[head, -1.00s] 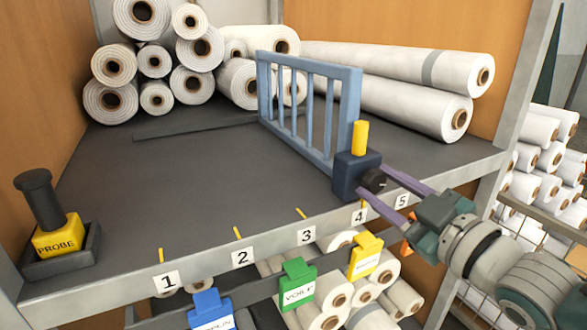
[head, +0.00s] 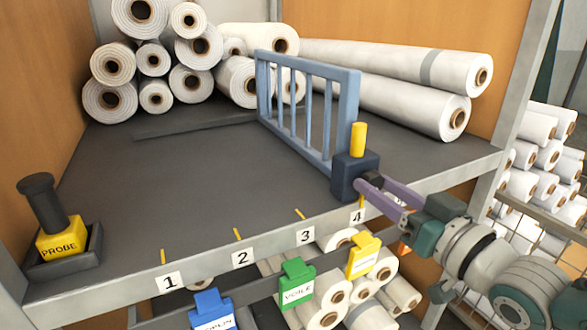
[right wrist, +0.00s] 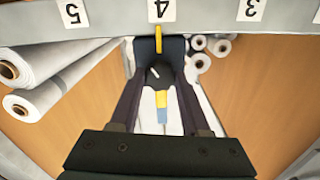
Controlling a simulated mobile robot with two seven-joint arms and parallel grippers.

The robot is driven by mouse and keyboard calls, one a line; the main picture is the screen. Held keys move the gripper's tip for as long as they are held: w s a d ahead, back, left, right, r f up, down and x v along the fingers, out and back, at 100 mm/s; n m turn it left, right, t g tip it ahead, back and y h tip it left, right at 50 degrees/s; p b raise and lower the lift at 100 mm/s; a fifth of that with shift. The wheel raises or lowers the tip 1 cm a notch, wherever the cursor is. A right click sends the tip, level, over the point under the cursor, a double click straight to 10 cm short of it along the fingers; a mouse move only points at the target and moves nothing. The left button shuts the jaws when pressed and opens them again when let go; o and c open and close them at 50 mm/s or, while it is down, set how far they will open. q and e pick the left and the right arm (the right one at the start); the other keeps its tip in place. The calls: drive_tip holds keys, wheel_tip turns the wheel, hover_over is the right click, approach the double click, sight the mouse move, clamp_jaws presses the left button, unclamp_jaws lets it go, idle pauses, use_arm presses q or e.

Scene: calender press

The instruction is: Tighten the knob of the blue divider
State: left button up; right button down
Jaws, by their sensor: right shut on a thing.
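The blue divider (head: 308,105) is a slatted upright frame on the dark shelf. Its dark blue base block (head: 345,178) sits at the front edge by label 4, with a yellow post (head: 358,139) on top. The black knob (right wrist: 158,74) with a white mark is on the front of the block. My right gripper (head: 371,189) is shut on the knob, with a finger on each side in the right wrist view. In the head view the fingers mostly hide the knob. My left gripper is not in view.
White rolls (head: 189,46) are stacked at the back left, and long rolls (head: 405,90) lie behind the divider. A yellow probe (head: 57,238) stands in a tray at the left. Coloured tags (head: 297,285) hang below the shelf edge. The shelf left of the divider is clear.

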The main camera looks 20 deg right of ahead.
idle(0.6)
drive_tip(key=shift+c, duration=1.9)
unclamp_jaws()
drive_tip(key=s+p, duration=0.1)
drive_tip(key=s, duration=0.9)
drive_tip(key=shift+d, duration=0.4)
